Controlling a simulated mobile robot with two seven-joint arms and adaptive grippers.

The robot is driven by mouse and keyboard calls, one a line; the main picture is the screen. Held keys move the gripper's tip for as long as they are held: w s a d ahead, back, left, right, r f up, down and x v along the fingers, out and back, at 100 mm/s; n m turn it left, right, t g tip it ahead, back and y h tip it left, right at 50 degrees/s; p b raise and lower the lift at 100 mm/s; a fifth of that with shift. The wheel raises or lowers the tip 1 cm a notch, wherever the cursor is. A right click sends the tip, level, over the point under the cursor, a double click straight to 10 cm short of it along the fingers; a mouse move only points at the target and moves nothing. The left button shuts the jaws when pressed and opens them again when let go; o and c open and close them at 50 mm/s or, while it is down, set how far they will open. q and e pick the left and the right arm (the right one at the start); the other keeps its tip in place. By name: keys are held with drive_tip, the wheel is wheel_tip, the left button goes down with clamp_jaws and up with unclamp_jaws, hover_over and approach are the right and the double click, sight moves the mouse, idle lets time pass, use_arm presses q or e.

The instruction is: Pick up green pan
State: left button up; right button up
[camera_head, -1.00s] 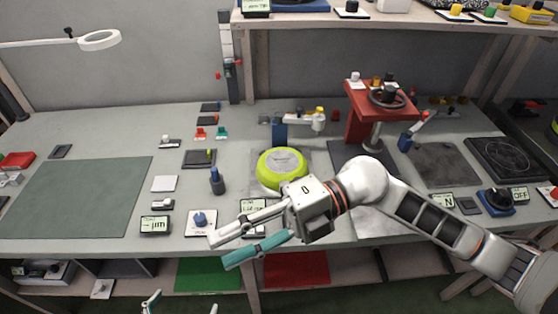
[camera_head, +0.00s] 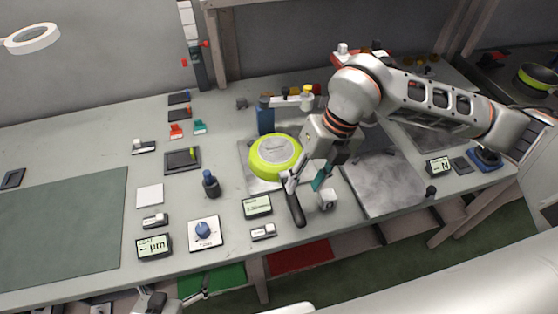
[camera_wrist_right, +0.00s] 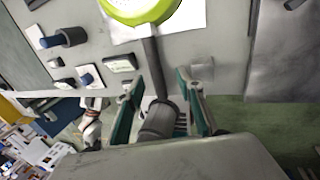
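The green pan (camera_head: 275,157) lies upside down on a pale plate on the bench, its grey base up and its lime side showing. Its dark handle (camera_head: 297,209) points to the front of the bench. My right gripper (camera_head: 307,181) is open at the handle. In the right wrist view the handle (camera_wrist_right: 158,118) lies between the two teal fingers (camera_wrist_right: 160,105), with gaps on both sides. My left gripper (camera_head: 203,288) shows only in part at the bottom of the head view, below the bench edge; its opening is unclear.
A second lime-sided pan (camera_head: 538,78) stands at the far right. A blue-topped button (camera_head: 203,231), small displays and a dark blue knob (camera_head: 211,184) lie left of the handle. A small white block (camera_head: 327,200) is close to its right. The green mat (camera_head: 65,225) is bare.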

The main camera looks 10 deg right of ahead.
sight(293, 196)
drive_tip(key=x, duration=0.2)
drive_tip(key=a+p+x, duration=0.1)
drive_tip(key=x, duration=0.1)
drive_tip(key=shift+f, duration=0.1)
drive_tip(key=shift+w+a+f, duration=0.1)
drive_tip(key=shift+a+f, duration=0.05)
drive_tip(key=shift+f, duration=0.5)
drive_tip(key=shift+r, duration=0.1)
clamp_jaws()
